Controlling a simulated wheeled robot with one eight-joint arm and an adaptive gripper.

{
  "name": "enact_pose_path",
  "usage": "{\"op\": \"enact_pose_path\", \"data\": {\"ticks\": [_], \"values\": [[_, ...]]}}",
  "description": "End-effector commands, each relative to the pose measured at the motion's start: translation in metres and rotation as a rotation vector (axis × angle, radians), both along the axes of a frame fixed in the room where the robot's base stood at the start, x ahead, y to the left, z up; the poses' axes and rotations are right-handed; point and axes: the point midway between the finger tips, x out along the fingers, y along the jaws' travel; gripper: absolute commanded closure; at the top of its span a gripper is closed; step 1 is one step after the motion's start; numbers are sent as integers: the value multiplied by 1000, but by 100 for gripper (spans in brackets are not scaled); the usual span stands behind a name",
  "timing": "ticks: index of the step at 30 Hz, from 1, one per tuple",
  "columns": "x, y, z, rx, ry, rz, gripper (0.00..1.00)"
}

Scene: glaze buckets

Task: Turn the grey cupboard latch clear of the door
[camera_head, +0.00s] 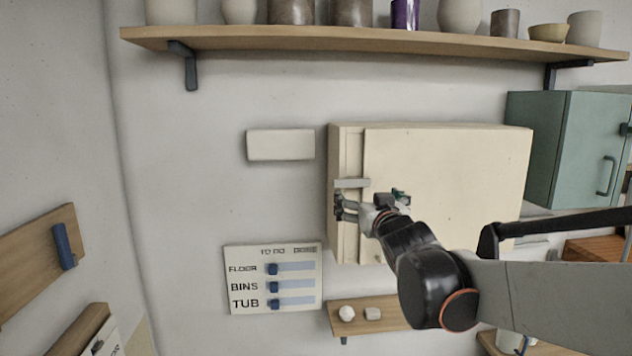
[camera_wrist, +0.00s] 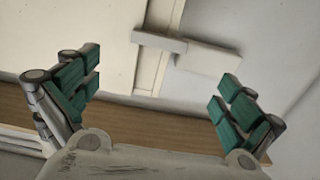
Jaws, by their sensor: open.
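The cream cupboard (camera_head: 455,165) hangs on the wall, with its door (camera_wrist: 60,40) closed. The grey latch (camera_head: 352,183) is a short bar lying level across the seam between the left frame strip and the door's edge. In the wrist view the latch (camera_wrist: 159,41) shows above and between the fingers, overlapping the door edge. My gripper (camera_head: 370,199) is open and empty, just below the latch in the head view. Its green-padded fingers (camera_wrist: 158,88) are spread wide, with the latch beyond the fingertips and apparently apart from them.
A pale wall box (camera_head: 281,145) sits left of the cupboard. A chore board (camera_head: 240,255) hangs lower left, and a small shelf (camera_head: 385,318) is below the cupboard. A long shelf with pots (camera_head: 225,38) runs above. A green cabinet (camera_head: 535,150) is at right.

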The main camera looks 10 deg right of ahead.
Motion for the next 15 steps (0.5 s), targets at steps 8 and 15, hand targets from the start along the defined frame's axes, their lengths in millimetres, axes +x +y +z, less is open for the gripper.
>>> {"op": "enact_pose_path", "data": {"ticks": [8, 15], "values": [[42, 0, 1, 0, 1, 0, 0], [79, 0, 2, 0, 1, 0, 0]]}}
